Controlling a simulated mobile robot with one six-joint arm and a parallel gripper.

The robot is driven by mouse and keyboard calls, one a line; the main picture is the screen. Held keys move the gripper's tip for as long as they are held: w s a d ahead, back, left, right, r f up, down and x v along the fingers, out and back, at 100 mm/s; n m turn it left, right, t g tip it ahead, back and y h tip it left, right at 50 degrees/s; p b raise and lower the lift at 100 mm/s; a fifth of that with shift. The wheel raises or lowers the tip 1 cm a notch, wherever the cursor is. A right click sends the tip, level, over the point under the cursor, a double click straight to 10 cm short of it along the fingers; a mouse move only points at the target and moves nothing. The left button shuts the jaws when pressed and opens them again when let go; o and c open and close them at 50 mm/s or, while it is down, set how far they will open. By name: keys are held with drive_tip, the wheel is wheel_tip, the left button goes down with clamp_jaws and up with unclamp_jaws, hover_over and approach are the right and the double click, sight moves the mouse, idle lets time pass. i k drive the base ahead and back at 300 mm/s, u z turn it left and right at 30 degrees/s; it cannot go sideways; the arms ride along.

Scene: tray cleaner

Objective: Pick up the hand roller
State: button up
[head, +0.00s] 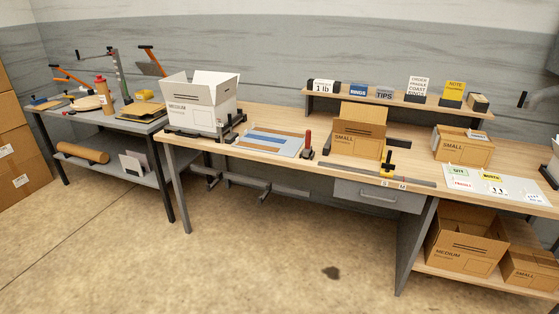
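I cannot pick out the hand roller with certainty; the small tools are too small to tell apart in the head view. Several small tools lie on the grey table at the left, among them a blue and dark item (39,101) near its far left corner and orange-handled tools (68,76) behind. On the wooden bench, a black piece with an upright red handle (307,144) stands beside a blue and white board (262,141). My gripper is not in view.
The grey table (110,125) also holds an orange bottle (103,95). The wooden bench (290,119) carries an open white carton (201,117), brown cartons (359,140) and a raised shelf (398,98). Cartons (460,250) stand below at right.

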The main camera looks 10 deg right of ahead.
sight(307, 151)
drive_tip(key=z, duration=0.05)
drive_tip(key=k, duration=0.3)
drive_tip(key=u, duration=0.7)
drive_tip(key=i, duration=1.65)
drive_tip(key=u, duration=0.1)
